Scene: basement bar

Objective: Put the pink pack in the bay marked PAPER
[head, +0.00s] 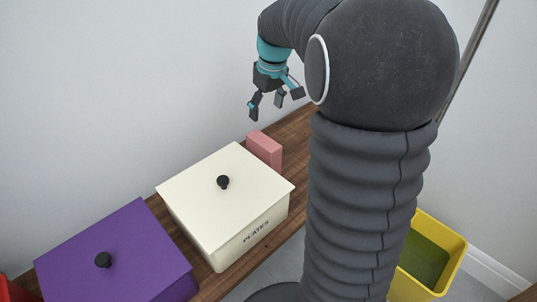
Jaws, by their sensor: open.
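The pink pack (264,149) stands on the wooden surface, behind the far right corner of a cream lidded box. Its lower part is partly hidden by that box. My gripper (267,106) is open and empty, in the air above the pink pack, with its fingers pointing down. A gap shows between the fingertips and the pack. No bay marked PAPER can be seen in the head view.
The cream box (252,240) is marked PLATES and has a black-knobbed lid. A purple lidded box (120,255) stands to its left. A red thing (15,290) shows at the lower left edge. A yellow bin (440,232) stands on the right. My arm hides the middle right.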

